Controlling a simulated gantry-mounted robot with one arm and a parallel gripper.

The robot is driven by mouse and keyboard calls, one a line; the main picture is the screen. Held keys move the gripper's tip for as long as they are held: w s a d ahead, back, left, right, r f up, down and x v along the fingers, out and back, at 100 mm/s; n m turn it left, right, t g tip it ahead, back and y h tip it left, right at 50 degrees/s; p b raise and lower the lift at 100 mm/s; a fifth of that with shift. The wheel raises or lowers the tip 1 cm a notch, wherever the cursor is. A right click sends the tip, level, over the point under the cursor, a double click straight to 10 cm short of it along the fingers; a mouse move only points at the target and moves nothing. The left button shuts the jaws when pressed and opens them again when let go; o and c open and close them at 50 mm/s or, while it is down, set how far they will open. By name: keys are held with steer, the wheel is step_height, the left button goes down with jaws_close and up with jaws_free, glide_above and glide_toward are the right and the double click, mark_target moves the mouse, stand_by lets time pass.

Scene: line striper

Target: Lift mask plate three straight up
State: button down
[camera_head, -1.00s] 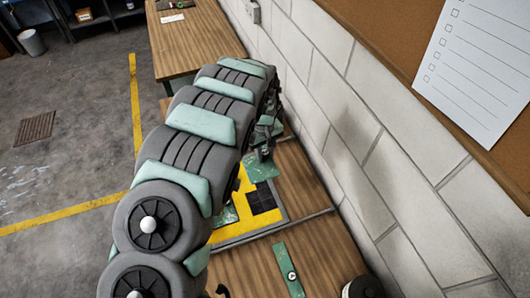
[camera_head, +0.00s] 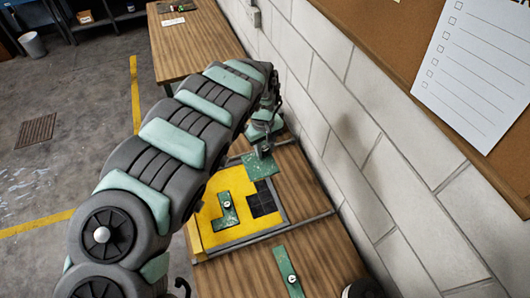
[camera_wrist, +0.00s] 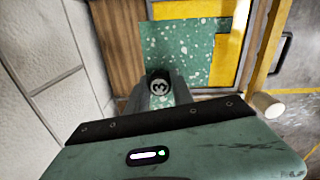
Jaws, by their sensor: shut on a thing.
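Mask plate three (camera_head: 262,172) is a speckled green plate at the far right part of the yellow board (camera_head: 236,178). In the wrist view the plate (camera_wrist: 195,50) has a dark knob (camera_wrist: 160,86) marked 3. My gripper (camera_head: 263,152) is above the plate, and in the wrist view its grey fingers (camera_wrist: 160,92) are shut on the knob. The plate looks roughly level. I cannot tell how large any gap beneath it is. A dark gridded patch (camera_head: 263,200) shows beside it on the board.
Another green plate with a knob (camera_head: 226,212) lies on the yellow board. A green strip with a knob (camera_head: 288,272) lies on the wooden table in front. A metal rail (camera_head: 310,219) edges the board. A block wall (camera_head: 350,130) stands close on the right.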

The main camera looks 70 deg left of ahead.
mark_target(266, 149)
steer(key=shift+s+d+r, duration=0.1)
steer(key=shift+r, duration=0.2)
step_height(266, 149, up, 3)
steer(key=shift+d+f+p, duration=0.1)
steer(key=shift+p, duration=0.4)
steer(key=shift+r, duration=2.4)
